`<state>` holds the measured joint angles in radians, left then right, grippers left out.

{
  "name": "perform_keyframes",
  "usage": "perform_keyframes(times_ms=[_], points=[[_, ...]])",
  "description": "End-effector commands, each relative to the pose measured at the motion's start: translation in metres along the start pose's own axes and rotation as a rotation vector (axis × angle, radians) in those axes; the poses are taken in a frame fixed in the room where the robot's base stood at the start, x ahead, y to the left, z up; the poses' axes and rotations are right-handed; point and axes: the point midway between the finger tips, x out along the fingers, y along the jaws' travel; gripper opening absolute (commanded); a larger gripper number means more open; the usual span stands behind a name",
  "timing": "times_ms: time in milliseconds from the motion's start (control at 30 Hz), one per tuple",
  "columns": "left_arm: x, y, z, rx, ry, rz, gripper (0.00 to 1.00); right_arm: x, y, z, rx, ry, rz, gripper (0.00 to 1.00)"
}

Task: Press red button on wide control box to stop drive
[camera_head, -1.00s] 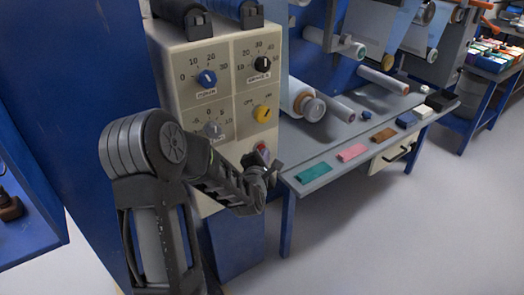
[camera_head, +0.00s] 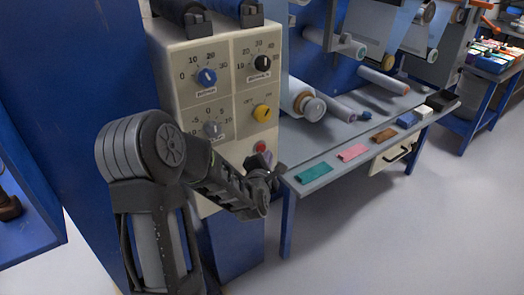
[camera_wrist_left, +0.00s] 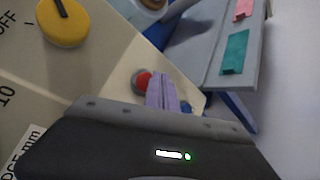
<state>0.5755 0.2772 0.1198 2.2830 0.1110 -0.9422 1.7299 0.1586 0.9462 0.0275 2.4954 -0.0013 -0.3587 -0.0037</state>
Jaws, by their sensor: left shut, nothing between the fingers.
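The wide control box (camera_head: 188,62) is a cream panel with blue, black, grey and yellow knobs. The red button (camera_head: 261,147) is low on its right side. In the left wrist view the red button (camera_wrist_left: 141,82) sits just left of the fingertips, its right edge partly covered. My left gripper (camera_head: 272,174) is shut and empty, just below the button in the head view. Its pale purple fingers (camera_wrist_left: 162,88) show closed together in the wrist view. I cannot tell whether they touch the button. My right gripper is not in view.
Right of the box is a grey table (camera_head: 330,165) with green, pink and brown pieces and several rollers. A yellow knob (camera_head: 262,113) is above the red button. Open floor (camera_head: 400,230) lies in front of the table.

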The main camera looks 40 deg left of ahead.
Motion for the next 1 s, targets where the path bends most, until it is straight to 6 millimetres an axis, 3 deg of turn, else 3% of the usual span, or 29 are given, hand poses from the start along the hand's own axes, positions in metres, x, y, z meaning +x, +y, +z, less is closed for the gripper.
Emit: perform_keyframes(times_ms=[367,1000], points=[[-0.003,-0.002,0.003,0.0,-0.002,-0.001,0.0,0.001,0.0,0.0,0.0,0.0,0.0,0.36],[-0.035,-0.026,0.026,0.001,-0.002,-0.001,0.0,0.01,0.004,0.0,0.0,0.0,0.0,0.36]])
